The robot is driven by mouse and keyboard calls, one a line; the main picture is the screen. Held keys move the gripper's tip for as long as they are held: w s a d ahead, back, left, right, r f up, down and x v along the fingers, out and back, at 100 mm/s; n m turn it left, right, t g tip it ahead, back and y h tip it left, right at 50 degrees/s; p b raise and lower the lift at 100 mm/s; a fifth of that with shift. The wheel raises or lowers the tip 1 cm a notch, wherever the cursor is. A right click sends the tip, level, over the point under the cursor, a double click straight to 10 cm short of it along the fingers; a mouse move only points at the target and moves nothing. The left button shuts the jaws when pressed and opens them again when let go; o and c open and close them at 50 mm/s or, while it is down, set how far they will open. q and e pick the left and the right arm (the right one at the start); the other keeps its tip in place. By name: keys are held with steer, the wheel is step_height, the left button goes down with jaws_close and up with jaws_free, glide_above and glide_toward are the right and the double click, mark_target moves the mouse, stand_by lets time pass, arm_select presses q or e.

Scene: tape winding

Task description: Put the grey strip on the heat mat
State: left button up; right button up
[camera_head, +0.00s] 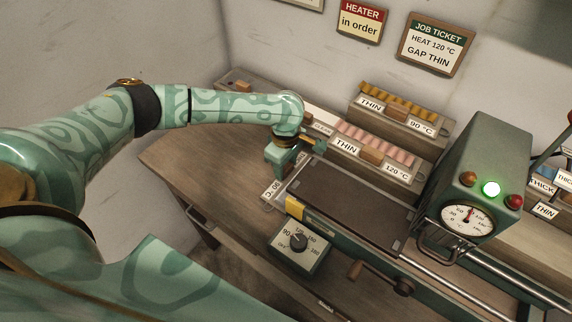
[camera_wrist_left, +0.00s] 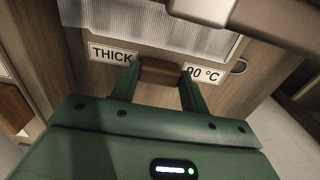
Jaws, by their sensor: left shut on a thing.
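The grey strip (camera_wrist_left: 100,17) shows in the left wrist view as a pale, ribbed sheet behind a brown wooden grip (camera_wrist_left: 160,72). Labels reading THICK and 90 °C flank the grip. My left gripper (camera_wrist_left: 158,80) is shut on this grip. In the head view my left gripper (camera_head: 281,168) is beside the far left corner of the heat mat, and it hides most of what it holds. I cannot tell whether the strip is lifted. The heat mat (camera_head: 350,195) is a flat dark plate with nothing on it. My right gripper is out of view.
Behind the mat stand a THIN 120 °C rack (camera_head: 398,172) with pink strips and a THIN 90 °C rack (camera_head: 430,128) with amber strips. A green gauge box (camera_head: 477,150) with a lit green lamp stands right of the mat. A dial box (camera_head: 300,246) sits in front.

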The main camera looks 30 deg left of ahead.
arm_select(q)
steer(key=o, duration=1.1)
steer(key=shift+f, duration=0.1)
